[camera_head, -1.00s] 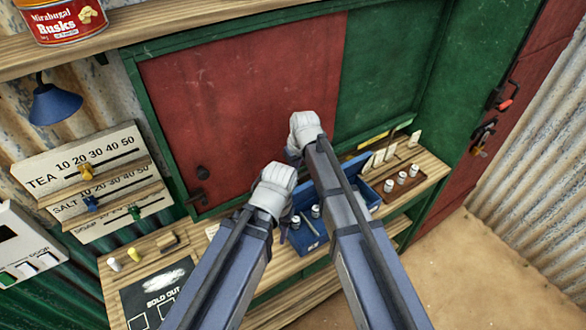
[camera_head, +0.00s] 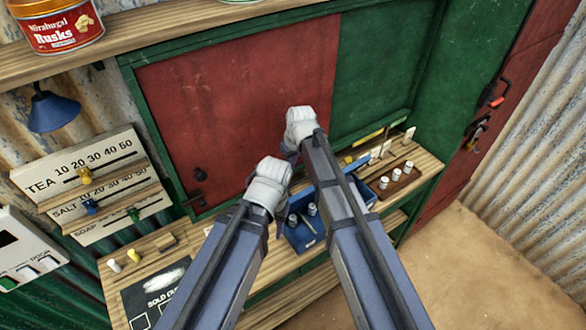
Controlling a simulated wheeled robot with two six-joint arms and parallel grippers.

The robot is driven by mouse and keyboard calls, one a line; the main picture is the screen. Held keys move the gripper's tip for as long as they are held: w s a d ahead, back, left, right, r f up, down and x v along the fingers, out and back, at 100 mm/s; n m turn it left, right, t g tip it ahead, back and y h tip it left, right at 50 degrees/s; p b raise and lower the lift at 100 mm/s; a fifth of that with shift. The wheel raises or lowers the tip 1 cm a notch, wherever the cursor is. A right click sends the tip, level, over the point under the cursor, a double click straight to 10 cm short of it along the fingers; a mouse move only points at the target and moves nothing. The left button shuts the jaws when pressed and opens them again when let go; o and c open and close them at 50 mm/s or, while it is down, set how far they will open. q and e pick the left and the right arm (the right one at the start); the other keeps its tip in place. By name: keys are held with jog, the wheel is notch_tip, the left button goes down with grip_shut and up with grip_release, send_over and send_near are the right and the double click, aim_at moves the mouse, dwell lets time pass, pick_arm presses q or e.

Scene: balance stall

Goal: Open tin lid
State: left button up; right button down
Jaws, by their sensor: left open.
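An open blue tin (camera_head: 304,241) sits on the wooden counter with several small grey-white cylinders inside; my arms hide its middle. A narrow blue strip, seemingly its lid (camera_head: 358,163), shows at its back right edge, partly behind my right arm. My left gripper (camera_head: 281,219) is open at the tin's left back side, its fingers mostly hidden by its own wrist; contact cannot be told. My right gripper (camera_head: 291,154) is in front of the red panel, above and behind the tin in the picture; its fingers are mostly hidden.
A wooden rack (camera_head: 397,183) with white cylinders stands to the right of the tin. A dark "sold out" board (camera_head: 155,291) lies at the left. A red panel (camera_head: 235,110) stands behind. A shelf with a red Rusks tin (camera_head: 60,24) runs above.

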jog(key=s+p+v, duration=0.1)
jog(key=p+v, duration=0.7)
jog(key=v, duration=0.2)
jog(key=shift+d+p, duration=0.35)
jog(key=shift+f, duration=0.15)
